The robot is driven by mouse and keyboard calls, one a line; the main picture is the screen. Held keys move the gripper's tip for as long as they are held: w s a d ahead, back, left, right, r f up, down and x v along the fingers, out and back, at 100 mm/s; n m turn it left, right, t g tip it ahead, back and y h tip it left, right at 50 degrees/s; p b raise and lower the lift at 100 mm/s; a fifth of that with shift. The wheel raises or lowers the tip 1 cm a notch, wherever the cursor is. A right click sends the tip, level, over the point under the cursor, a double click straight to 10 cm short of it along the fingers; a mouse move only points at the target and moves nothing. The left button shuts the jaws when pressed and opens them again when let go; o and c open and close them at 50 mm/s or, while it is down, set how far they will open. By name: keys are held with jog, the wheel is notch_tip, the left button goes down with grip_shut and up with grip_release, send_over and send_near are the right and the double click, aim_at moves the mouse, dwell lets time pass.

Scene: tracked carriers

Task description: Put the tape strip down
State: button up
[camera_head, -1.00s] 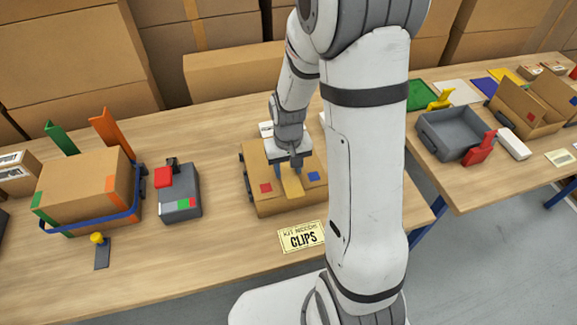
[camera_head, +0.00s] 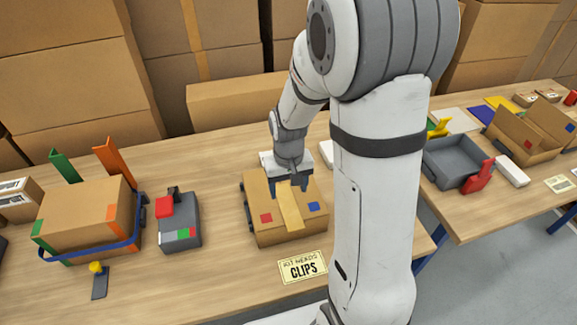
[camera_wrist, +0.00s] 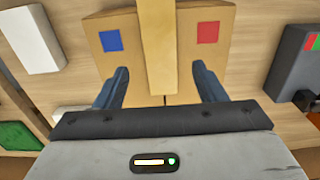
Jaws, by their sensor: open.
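The tape strip (camera_head: 291,212) is a tan-yellow band on the cardboard box (camera_head: 262,236), running between a red square and a blue square. In the wrist view the strip (camera_wrist: 157,45) runs along the middle of the box top (camera_wrist: 120,65), with the blue square on the left and the red one on the right. My gripper (camera_head: 290,183) is over the rear part of the box. In the wrist view my gripper (camera_wrist: 160,72) is open, its fingers well apart on either side of the strip and not touching it. The strip's far end is cut off there.
A "KIT NEEDS CLIPS" card (camera_head: 303,267) lies in front of the box. A grey device with a red part (camera_head: 180,220) and a strapped carton (camera_head: 85,212) stand to the left. A grey tray (camera_head: 455,165) stands on the right table.

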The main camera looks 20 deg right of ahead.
notch_tip(320, 180, up, 8)
jog(key=r, duration=0.1)
jog(key=s+r+t, duration=0.1)
jog(key=s+r, duration=0.2)
jog(key=s, duration=0.4)
jog(key=s+r+t, duration=0.2)
jog(key=s+r, duration=0.2)
jog(key=s, duration=0.3)
jog(key=shift+s, duration=0.25)
jog(key=shift+r, duration=0.1)
jog(key=shift+c, duration=0.3)
